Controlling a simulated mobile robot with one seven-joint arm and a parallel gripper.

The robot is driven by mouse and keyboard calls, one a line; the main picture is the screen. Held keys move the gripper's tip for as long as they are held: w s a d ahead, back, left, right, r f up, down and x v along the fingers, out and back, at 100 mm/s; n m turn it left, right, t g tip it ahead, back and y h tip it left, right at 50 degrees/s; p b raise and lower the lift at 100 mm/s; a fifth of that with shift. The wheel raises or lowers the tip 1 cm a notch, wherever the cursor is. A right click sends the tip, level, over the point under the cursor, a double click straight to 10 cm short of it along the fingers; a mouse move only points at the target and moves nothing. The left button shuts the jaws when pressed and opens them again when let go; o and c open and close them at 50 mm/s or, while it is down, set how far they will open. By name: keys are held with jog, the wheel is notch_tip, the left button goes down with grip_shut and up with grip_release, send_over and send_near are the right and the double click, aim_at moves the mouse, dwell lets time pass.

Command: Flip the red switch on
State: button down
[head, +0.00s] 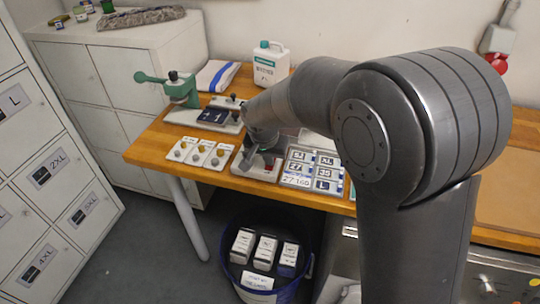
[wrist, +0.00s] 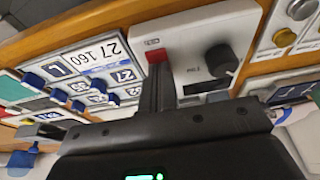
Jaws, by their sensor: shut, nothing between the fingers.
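The red switch (wrist: 156,56) sits at the edge of a light grey control box (wrist: 190,45) in the wrist view, beside a black knob (wrist: 221,60). My gripper (wrist: 159,70) is shut and empty, with its fingertips right at the red switch. I cannot tell whether they touch it or which way the switch is set. In the head view the box (head: 245,166) stands at the table's front edge, and my gripper (head: 262,150) is over it. My arm and gripper hide part of the box there.
Button cards (head: 200,153) lie left of the box and a tray of size labels (head: 313,168) lies to its right. A green press (head: 180,88), a white bottle (head: 270,63) and a folded cloth (head: 216,76) stand behind. A bin (head: 265,260) is on the floor below.

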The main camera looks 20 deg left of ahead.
jog(key=shift+r, duration=0.15)
jog(key=shift+r, duration=0.3)
jog(key=v, duration=1.3)
jog(key=shift+s, duration=0.1)
jog(key=shift+w+d+r+t, duration=0.1)
jog(key=shift+w+t, duration=0.05)
jog(key=shift+w, duration=0.25)
jog(key=shift+w+r+t, duration=0.15)
jog(key=shift+w, duration=0.2)
jog(key=x, duration=1.4)
jog(key=shift+s+f, duration=0.15)
jog(key=shift+s, duration=0.25)
